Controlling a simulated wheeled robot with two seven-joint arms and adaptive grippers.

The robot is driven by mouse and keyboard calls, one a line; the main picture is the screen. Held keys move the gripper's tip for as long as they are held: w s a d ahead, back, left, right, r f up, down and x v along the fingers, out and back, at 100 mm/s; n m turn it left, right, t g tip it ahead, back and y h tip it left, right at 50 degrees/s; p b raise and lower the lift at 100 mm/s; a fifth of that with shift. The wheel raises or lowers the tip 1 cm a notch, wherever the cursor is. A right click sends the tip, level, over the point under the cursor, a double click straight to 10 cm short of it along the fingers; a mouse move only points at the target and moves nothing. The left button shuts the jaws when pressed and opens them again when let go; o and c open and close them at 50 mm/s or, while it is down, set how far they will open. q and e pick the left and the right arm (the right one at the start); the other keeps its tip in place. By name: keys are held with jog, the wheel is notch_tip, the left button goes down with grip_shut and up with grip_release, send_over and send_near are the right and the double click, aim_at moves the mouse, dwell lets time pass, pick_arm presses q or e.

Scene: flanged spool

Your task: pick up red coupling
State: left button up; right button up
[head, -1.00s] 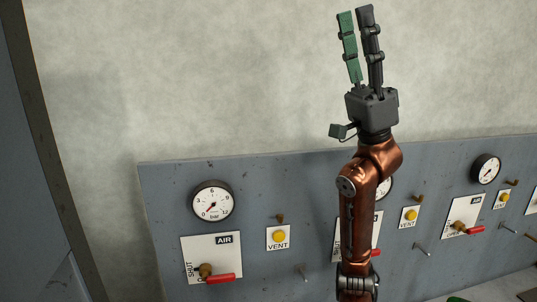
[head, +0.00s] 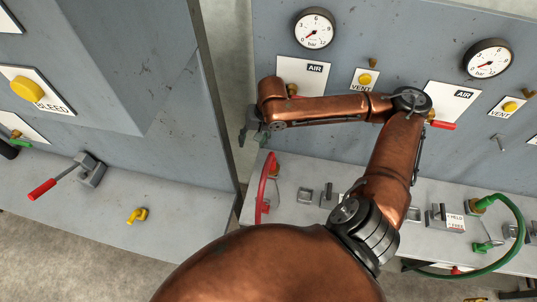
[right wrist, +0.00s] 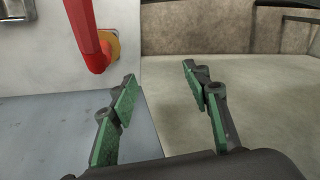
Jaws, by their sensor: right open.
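A red hose (head: 266,186), curved at its top, stands at the left end of the bench. The right wrist view shows a thick red tube (right wrist: 88,38) at upper left, with a brass fitting (right wrist: 112,44) behind its lower end. I cannot tell which part of the red piece is the coupling. My right gripper (head: 249,136) is small and partly hidden by its arm in the head view, just above and left of the red hose. In the right wrist view the right gripper (right wrist: 159,73) is open and empty, with the red tube left of its fingers. My left gripper is not in view.
A grey wall panel (head: 350,45) carries gauges and valves. The bench (head: 290,215) holds small grey blocks and a green hose (head: 518,225). A grey cabinet (head: 160,60) stands left, with a red-handled lever (head: 42,189) and a yellow valve (head: 138,215) below it.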

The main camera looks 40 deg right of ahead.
aim_at(273, 160)
jog(key=s+d+f, duration=0.1)
jog(key=s+d+f+g+h, duration=0.1)
jog(key=s+f, duration=0.1)
jog(key=s+d+f+g, duration=0.1)
jog(key=s, duration=0.1)
jog(key=shift+d+f+m+h, duration=0.3)
jog(key=shift+d, duration=0.05)
jog(key=f, duration=0.2)
jog(key=s+f, duration=0.1)
jog(key=shift+d, duration=0.3)
notch_tip(273, 160, down, 6)
jog(key=shift+w+r+b, duration=0.15)
jog(key=shift+b, duration=0.5)
jog(key=shift+a, duration=0.1)
jog(key=shift+r, duration=0.1)
jog(key=shift+c, duration=0.2)
jog(key=c, duration=1.1)
grip_shut()
jog(key=shift+r, duration=0.1)
